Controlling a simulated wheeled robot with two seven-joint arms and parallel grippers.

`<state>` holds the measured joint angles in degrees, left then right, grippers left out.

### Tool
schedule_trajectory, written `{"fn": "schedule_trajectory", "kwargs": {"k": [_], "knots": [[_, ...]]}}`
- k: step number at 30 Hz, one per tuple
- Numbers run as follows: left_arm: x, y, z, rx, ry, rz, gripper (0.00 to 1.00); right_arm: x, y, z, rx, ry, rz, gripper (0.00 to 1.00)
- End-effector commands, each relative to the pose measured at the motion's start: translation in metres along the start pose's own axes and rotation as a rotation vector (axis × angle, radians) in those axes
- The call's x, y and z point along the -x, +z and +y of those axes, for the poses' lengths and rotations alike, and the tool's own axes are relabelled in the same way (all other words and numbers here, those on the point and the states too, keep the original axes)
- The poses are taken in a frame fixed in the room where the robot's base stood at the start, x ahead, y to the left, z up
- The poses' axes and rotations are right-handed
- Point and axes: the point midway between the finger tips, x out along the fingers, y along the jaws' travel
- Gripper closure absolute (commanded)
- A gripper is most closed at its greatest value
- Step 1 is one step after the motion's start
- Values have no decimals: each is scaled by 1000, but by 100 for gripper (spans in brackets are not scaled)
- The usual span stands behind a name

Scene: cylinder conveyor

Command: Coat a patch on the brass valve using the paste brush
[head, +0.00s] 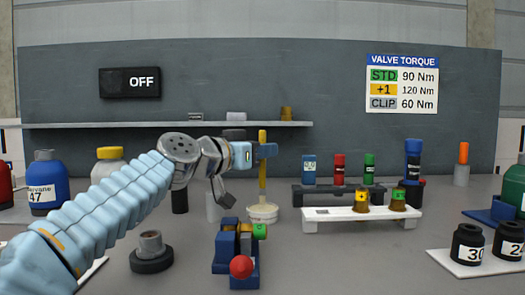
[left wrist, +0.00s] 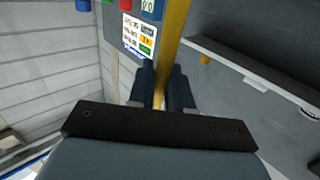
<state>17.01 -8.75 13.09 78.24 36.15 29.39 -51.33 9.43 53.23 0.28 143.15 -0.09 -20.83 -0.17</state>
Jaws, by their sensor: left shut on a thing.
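My left gripper (head: 264,151) is shut on the yellow handle of the paste brush (head: 262,183), which hangs upright. The handle also shows between the fingers in the left wrist view (left wrist: 172,50). The brush's lower end is just above or inside a shallow pale dish (head: 262,213); I cannot tell which. A blue holder (head: 236,266) with a red knob stands in front of the dish. It seems to hold a brass valve (head: 246,240) lying on its side, with a green band (head: 260,231). My right gripper is out of view.
A white rack (head: 335,226) at right holds two brass pieces, with yellow and green tops. A dark rack with coloured cylinders (head: 339,169) stands behind. Black weights (head: 467,243) sit at far right. A dark round piece (head: 151,259) and bottles (head: 47,182) are at left.

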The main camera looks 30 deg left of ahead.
Motion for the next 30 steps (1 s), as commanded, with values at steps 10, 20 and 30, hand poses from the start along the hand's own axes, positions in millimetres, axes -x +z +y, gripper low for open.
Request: {"fn": "schedule_trajectory", "kwargs": {"k": [10, 20, 30], "knots": [[0, 4, 0, 0, 0, 0, 100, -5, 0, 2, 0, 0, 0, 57], [0, 8, 0, 0, 0, 0, 100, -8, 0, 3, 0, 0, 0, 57], [0, 9, 0, 0, 0, -1, 100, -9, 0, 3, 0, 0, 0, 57]]}}
